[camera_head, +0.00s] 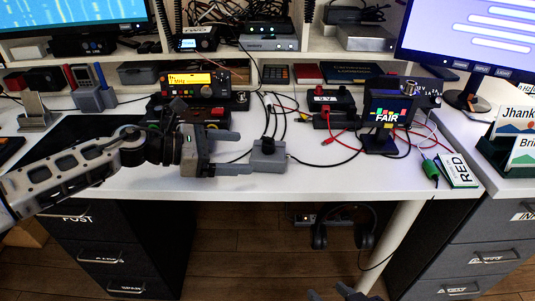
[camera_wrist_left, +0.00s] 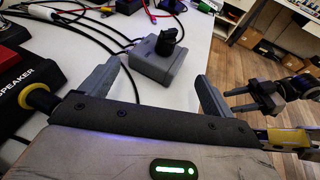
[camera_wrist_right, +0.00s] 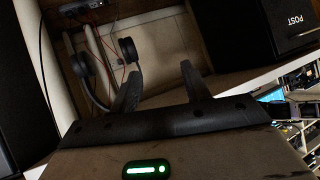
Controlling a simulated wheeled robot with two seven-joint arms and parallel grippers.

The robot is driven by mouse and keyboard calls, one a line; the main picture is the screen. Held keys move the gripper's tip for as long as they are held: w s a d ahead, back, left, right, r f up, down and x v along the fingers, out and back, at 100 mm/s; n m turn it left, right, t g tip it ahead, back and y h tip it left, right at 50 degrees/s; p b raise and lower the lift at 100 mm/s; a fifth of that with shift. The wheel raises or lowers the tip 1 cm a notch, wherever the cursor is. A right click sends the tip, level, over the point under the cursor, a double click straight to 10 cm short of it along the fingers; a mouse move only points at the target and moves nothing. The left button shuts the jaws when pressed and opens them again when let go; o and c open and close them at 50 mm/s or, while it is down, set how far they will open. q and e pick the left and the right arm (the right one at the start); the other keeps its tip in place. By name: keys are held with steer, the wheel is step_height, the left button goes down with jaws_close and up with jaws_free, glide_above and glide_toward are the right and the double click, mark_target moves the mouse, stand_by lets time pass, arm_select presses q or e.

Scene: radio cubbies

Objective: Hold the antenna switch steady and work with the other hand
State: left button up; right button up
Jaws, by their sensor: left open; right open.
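The antenna switch (camera_head: 268,160) is a small grey box with a black knob (camera_wrist_left: 167,42) on top, standing on the white desk near its front edge. Cables run from it. My left gripper (camera_head: 240,152) is open just left of the switch, its fingers pointing towards it. In the left wrist view the grey box (camera_wrist_left: 150,68) lies ahead of the fingertips, and I see no contact. My right gripper (camera_head: 342,293) is open and empty, low in front of the desk. The right wrist view shows its fingers (camera_wrist_right: 160,62) towards the space under the desk.
Headphones (camera_head: 342,227) hang below the desk edge. A radio with a yellow display (camera_head: 190,79) stands behind my left gripper. Red and black cables (camera_head: 345,142) and a dark FAIR display (camera_head: 387,116) lie right of the switch. Drawer cabinets (camera_head: 104,255) flank the leg room.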

mark_target(251, 153)
arm_select(q)
steer(key=b+x, duration=0.1)
steer(key=x, duration=0.4)
steer(key=shift+f, duration=0.1)
steer(key=shift+x, duration=0.95)
arm_select(e)
steer(key=f, duration=0.3)
steer(key=shift+a+g, duration=0.3)
